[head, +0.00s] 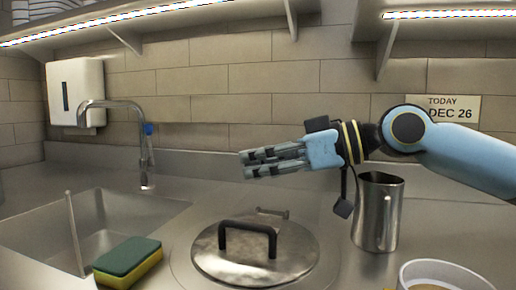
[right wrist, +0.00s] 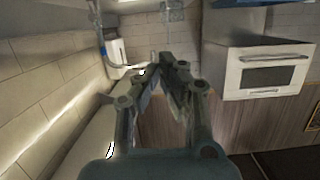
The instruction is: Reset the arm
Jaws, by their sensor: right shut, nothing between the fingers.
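My right arm comes in from the right in the head view. My right gripper (head: 270,160) points left, held in the air above and behind the lidded well, with its fingers shut and nothing between them. In the right wrist view the gripper (right wrist: 168,65) shows its two fingers meeting at the tips. My left gripper is not in view.
Below my gripper is a round metal lid (head: 225,262) with a black handle. A metal pitcher (head: 377,215) stands under my right forearm. A white bowl (head: 440,272) is at front right. A sponge (head: 128,262) lies by the sink (head: 110,205) and tap (head: 110,104).

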